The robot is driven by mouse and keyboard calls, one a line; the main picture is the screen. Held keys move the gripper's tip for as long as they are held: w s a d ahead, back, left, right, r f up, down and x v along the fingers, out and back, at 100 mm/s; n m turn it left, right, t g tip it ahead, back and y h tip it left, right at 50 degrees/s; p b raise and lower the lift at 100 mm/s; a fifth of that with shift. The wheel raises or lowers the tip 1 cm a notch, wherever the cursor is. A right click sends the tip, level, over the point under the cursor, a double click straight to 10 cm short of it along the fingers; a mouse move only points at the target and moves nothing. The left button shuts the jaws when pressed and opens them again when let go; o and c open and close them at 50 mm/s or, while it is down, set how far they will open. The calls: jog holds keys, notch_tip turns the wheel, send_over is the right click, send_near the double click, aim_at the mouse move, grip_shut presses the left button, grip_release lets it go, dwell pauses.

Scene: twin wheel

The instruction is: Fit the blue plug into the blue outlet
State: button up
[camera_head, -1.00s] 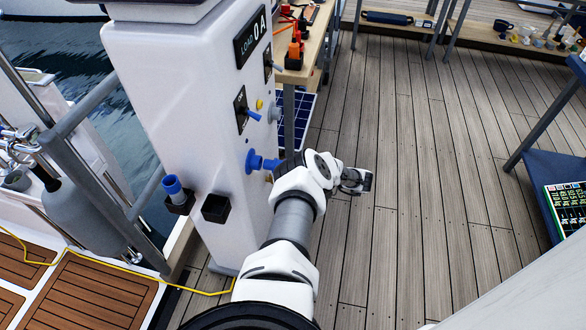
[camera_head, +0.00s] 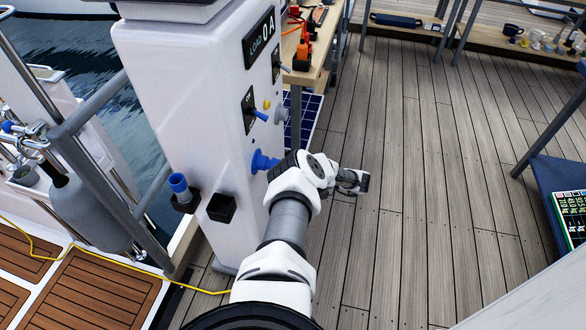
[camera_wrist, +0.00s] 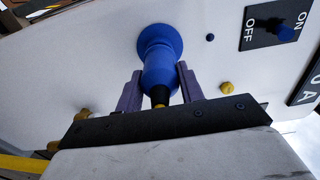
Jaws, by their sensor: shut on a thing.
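The blue plug (camera_wrist: 161,78) is held between the purple fingers of my gripper (camera_wrist: 160,86), which is shut on its body. Its yellow-and-black tail points back towards my palm. The plug's front meets the round blue outlet (camera_wrist: 153,38) on the white pedestal, with no clear gap between them. How deep the plug sits cannot be told. In the head view the blue outlet (camera_head: 259,161) shows on the pedestal's side, and my wrist hides most of the plug and the fingers.
The white pedestal (camera_head: 185,110) carries switches, a grey outlet (camera_head: 281,114) and a yellow button (camera_head: 266,104). A blue cylindrical piece (camera_head: 178,184) stands in a black holder beside an empty black holder (camera_head: 221,208). A workbench stands behind.

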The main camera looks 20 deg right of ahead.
jog(key=shift+w+a, duration=0.3)
jog(key=shift+a, duration=0.15)
jog(key=shift+w+a, duration=0.15)
jog(key=shift+a, duration=0.05)
jog(key=o, duration=1.1)
jog(key=shift+o, duration=0.2)
jog(key=v, duration=1.4)
